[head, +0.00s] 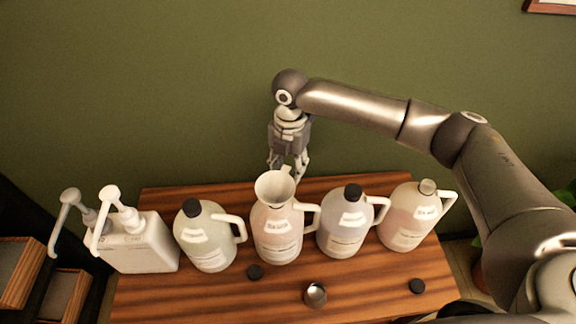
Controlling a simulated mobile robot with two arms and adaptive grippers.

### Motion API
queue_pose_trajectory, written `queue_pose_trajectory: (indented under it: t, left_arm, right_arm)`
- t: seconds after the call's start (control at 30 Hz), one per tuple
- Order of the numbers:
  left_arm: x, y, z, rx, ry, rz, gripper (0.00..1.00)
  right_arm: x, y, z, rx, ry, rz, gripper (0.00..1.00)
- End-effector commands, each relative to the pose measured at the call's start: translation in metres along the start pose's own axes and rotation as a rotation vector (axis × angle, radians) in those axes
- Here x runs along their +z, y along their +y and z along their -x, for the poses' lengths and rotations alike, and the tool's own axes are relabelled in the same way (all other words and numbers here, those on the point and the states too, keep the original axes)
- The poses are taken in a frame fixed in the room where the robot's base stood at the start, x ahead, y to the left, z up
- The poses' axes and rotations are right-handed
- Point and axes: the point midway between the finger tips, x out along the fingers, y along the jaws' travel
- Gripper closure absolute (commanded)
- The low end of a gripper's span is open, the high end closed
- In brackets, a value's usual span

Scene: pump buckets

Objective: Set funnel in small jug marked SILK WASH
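A pale cream funnel (274,188) sits upright at the mouth of a jug with a pinkish lower part (277,238), second from the left in the row of jugs. Its spout is hidden and appears to be inside the neck. The jug labels are too small to read surely, so I cannot tell which says SILK WASH. My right gripper (288,172) points down just behind the funnel. Its fingers are spread, with the funnel's small rim tab between or in front of them; contact is unclear. My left gripper is out of view.
Two black-capped jugs (206,240) (346,226) flank the funnel jug; an uncapped jug (408,218) stands right. A white pump container (140,246) stands left. Loose black caps (255,272) (417,286) and a small metal cup (315,294) lie on the wooden table (220,297).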

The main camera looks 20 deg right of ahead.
Motion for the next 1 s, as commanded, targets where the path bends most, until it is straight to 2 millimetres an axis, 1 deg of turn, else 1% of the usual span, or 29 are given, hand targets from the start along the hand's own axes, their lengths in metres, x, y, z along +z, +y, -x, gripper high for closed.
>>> queue_pose_trajectory:
  t: [0.23, 0.37, 0.47, 0.7, 0.8, 0.9, 1.0]
  left_arm:
    - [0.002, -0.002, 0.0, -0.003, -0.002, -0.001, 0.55]
    - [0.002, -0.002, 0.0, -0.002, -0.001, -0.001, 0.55]
    - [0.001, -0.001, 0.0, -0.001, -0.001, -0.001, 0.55]
    - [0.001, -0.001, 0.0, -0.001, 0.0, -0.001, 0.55]
    - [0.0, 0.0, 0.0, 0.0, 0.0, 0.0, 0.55]
    - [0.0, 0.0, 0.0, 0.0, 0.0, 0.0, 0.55]
    - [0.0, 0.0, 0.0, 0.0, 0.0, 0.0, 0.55]
  right_arm:
    - [0.0, 0.0, 0.001, 0.0, 0.0, 0.0, 0.58]
    - [0.0, 0.0, 0.011, 0.001, -0.001, 0.0, 0.58]
    - [0.0, 0.001, 0.028, 0.003, -0.001, 0.001, 0.58]
    - [0.001, 0.001, 0.08, 0.003, -0.002, 0.001, 0.58]
    - [0.0, 0.001, 0.097, 0.002, -0.001, 0.001, 0.58]
    - [0.0, 0.001, 0.11, 0.002, -0.001, 0.0, 0.58]
    - [0.0, 0.0, 0.117, 0.0, -0.001, 0.0, 0.58]
